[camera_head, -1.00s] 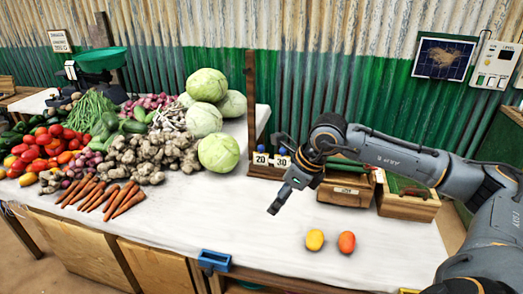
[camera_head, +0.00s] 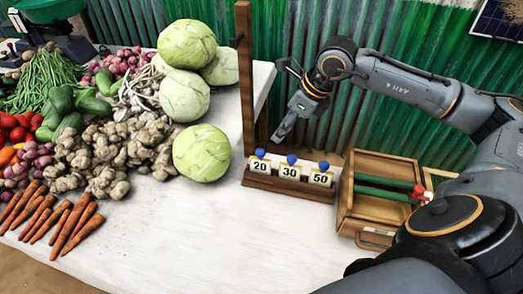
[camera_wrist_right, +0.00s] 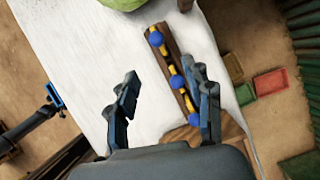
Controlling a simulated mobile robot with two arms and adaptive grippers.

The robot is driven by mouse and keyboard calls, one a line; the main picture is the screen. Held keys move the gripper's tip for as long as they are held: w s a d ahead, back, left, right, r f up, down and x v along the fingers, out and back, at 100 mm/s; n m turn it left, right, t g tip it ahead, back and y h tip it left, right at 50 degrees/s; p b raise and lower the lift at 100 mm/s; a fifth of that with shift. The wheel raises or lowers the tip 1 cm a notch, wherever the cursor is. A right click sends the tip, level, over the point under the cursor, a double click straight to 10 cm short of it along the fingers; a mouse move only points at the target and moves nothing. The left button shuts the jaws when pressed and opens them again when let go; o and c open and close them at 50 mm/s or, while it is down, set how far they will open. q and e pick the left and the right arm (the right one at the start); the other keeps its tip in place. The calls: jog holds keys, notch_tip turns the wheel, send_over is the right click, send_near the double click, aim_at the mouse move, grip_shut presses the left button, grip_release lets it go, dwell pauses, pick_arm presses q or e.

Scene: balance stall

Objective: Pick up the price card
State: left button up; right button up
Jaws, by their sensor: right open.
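Three white price cards with blue knobs on top stand in a row in a small wooden rack (camera_head: 284,187) in the head view: the 20 card (camera_head: 260,167), the 30 card (camera_head: 289,172) and the 50 card (camera_head: 320,180). My right gripper (camera_head: 280,139) is open and empty, pointing down above and behind the rack. In the right wrist view the open fingers (camera_wrist_right: 164,88) show, with the rack (camera_wrist_right: 174,50) below, closer to the right finger. That finger partly covers the rack.
A wooden post (camera_head: 245,80) rises at the rack's left end. A wooden box (camera_head: 345,206) with green rods stands right of the rack. A cabbage (camera_head: 202,153) and heaped vegetables lie left. The white table (camera_head: 190,230) in front is clear.

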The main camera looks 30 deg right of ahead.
aim_at(261, 150)
jog(key=p+x, duration=0.1)
jog(key=x, duration=0.7)
jog(key=shift+a, duration=0.15)
jog(key=shift+w+a+f, duration=0.15)
jog(key=shift+w+f, duration=0.05)
jog(key=shift+f, duration=0.05)
jog(key=x, duration=0.1)
jog(key=p+x, duration=0.1)
jog(key=x, duration=0.2)
jog(key=shift+w+a+f+p, duration=0.2)
jog(key=shift+w+a+p, duration=0.1)
jog(key=shift+w+p, duration=0.1)
pick_arm(q)
jog(key=r, duration=0.2)
jog(key=shift+s+r, duration=0.3)
jog(key=shift+r, duration=0.05)
jog(key=shift+s, duration=0.1)
pick_arm(e)
grip_shut()
